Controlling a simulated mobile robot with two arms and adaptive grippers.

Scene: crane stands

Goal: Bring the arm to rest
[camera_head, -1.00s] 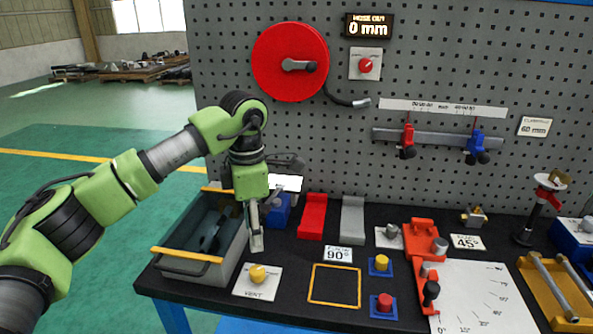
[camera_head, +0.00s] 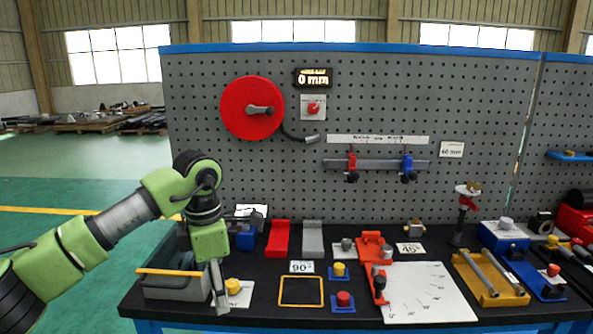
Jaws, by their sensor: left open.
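My left arm (camera_head: 123,217) comes in from the left, bent at the elbow, with its gripper (camera_head: 220,306) pointing down over the front left of the bench. The gripper is open, seen nearly edge-on, and nothing shows between its fingers. It hangs in front of the left part of the white vent plate with a yellow knob (camera_head: 232,286), just right of the grey crate (camera_head: 180,292). Whether it touches the plate I cannot tell. My right gripper is not in view.
The black bench top (camera_head: 255,310) holds a yellow square outline (camera_head: 301,304), a red button (camera_head: 343,299), a red clamp fixture (camera_head: 371,247) on an angle sheet (camera_head: 430,295), and a yellow tray (camera_head: 503,294). A pegboard (camera_head: 250,180) with a red reel (camera_head: 240,108) stands behind.

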